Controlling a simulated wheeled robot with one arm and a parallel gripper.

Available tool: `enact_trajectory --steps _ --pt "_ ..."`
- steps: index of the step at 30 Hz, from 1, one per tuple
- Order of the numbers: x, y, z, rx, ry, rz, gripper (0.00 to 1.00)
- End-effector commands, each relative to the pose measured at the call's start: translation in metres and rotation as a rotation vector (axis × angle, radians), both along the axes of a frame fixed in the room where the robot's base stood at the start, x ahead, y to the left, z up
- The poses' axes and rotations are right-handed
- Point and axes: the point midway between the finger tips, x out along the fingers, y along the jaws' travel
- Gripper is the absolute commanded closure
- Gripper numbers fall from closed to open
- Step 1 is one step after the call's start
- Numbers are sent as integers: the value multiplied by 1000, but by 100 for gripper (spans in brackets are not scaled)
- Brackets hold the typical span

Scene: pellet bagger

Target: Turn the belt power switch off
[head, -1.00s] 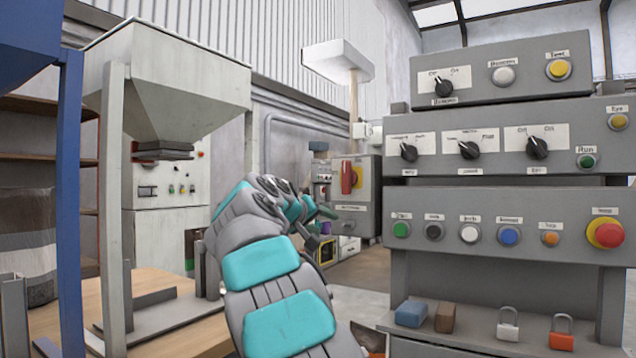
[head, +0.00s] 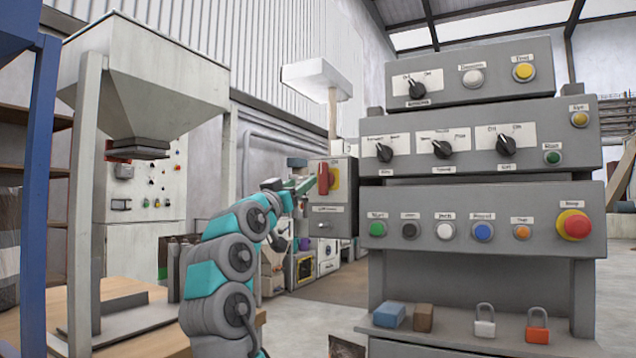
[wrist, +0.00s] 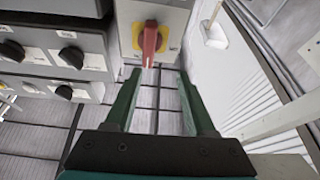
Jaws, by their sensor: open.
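A red rotary handle (head: 323,178) on a yellow plate (head: 336,177) sits on a grey switch box (head: 335,222), left of the control panels. The box's label is too small to read. My gripper (head: 303,184) is at the left side of this handle in the head view, partly hidden by my arm. In the wrist view the gripper (wrist: 162,80) is open and empty, its two green fingers apart. The red handle (wrist: 150,43) lies just ahead of the fingertips, between their lines and left of centre. I see no contact with it.
Stacked grey control panels (head: 480,215) with knobs, buttons and a red stop button (head: 574,225) stand to the right. A shelf below holds blue and brown blocks and two padlocks. A grey hopper (head: 145,75) and wooden table (head: 130,325) are at left.

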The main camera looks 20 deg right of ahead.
Motion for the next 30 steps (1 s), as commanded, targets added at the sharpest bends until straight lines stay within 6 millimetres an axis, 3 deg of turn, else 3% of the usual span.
enact_trajectory --steps 3,7,21,30 --pt "-11 -10 -5 22 -43 -2 45" --pt "-12 -17 -3 28 -54 -6 45" --pt "24 -62 20 26 -50 -8 45" --pt "30 -69 24 26 -52 -4 45"
